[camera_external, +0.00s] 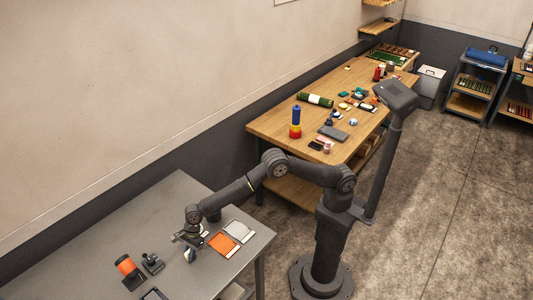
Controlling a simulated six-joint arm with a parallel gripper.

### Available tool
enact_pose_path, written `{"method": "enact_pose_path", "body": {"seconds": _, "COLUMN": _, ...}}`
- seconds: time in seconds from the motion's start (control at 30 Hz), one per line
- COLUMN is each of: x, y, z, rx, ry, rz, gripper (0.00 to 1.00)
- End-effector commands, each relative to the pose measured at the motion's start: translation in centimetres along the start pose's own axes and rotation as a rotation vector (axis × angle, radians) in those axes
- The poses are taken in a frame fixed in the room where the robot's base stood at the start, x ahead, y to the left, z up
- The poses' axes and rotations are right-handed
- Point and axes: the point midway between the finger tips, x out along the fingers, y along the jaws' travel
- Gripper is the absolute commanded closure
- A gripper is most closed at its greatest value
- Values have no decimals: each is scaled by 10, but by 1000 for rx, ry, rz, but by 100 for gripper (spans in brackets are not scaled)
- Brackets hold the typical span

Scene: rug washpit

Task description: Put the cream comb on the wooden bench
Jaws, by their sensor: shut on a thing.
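My gripper (188,240) is low over the grey metal table (120,230) at the lower left, pointing down. It is shut on a small pale thing (190,252) with a dark blue part. This thing is too small and too covered by the gripper for me to tell whether it is the cream comb. I cannot tell whether it touches the tabletop. The wooden bench (272,124) stands behind my arm along the wall, with a bare stretch at its near left end.
Close right of my gripper lie an orange pad (222,244) and a grey pad (239,231). To its left are an orange-and-black roller (128,270) and a black tool (152,263).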

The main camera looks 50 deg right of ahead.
Motion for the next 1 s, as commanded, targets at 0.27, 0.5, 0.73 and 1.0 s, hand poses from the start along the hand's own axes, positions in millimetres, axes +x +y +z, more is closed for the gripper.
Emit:
{"method": "enact_pose_path", "body": {"seconds": 0.27, "x": 1, "y": 0, "z": 0, "rx": 0, "ry": 0, "rz": 0, "gripper": 100}}
{"method": "enact_pose_path", "body": {"seconds": 0.5, "x": 4, "y": 0, "z": -2, "rx": -1, "ry": 0, "rz": 0, "gripper": 68}}
{"method": "enact_pose_path", "body": {"seconds": 0.73, "x": 4, "y": 0, "z": -2, "rx": -1, "ry": 0, "rz": 0, "gripper": 62}}
{"method": "enact_pose_path", "body": {"seconds": 1.0, "x": -12, "y": -1, "z": -1, "rx": -1, "ry": -2, "rz": -1, "gripper": 62}}
